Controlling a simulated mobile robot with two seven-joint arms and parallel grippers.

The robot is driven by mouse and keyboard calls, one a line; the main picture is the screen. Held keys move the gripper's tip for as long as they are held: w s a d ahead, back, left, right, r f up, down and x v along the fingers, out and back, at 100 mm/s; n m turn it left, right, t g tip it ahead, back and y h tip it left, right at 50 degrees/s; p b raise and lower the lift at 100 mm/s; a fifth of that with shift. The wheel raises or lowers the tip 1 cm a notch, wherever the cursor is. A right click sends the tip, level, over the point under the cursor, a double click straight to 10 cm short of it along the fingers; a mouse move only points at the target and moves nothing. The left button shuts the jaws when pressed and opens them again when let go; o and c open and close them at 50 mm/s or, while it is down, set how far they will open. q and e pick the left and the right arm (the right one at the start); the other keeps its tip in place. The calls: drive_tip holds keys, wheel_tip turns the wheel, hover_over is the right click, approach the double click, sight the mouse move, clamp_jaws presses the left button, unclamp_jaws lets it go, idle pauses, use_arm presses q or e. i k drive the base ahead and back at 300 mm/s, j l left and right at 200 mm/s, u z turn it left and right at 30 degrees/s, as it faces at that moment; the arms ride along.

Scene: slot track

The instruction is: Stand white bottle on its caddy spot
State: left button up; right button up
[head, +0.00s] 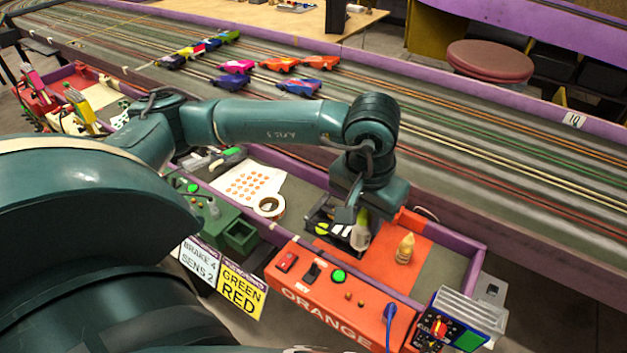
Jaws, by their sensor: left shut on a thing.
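My left gripper (354,208) comes down over the black caddy (322,213) in the tray along the track's near side. It is shut on a pale, whitish-green bottle (361,232), which I take to be the white bottle. The bottle looks roughly upright at the caddy's right end. The gripper covers its top, and I cannot tell whether its base touches the caddy floor. Other small dark, yellow and white items lie in the caddy to its left. My right gripper is not in view.
A tan, rounded figure-like bottle (404,248) stands on the orange panel to the right. The orange control box (330,295) is in front, with a blue cable. A tape roll (269,207) and dotted sheet (252,184) lie left. Several toy cars stand on the track (440,120) behind.

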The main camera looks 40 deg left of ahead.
sight(323, 229)
drive_tip(key=l+u, duration=0.4)
drive_tip(key=k+l+u, duration=0.1)
drive_tip(key=l+u, duration=0.35)
drive_tip(key=i+j, duration=0.1)
drive_tip(key=i, duration=0.35)
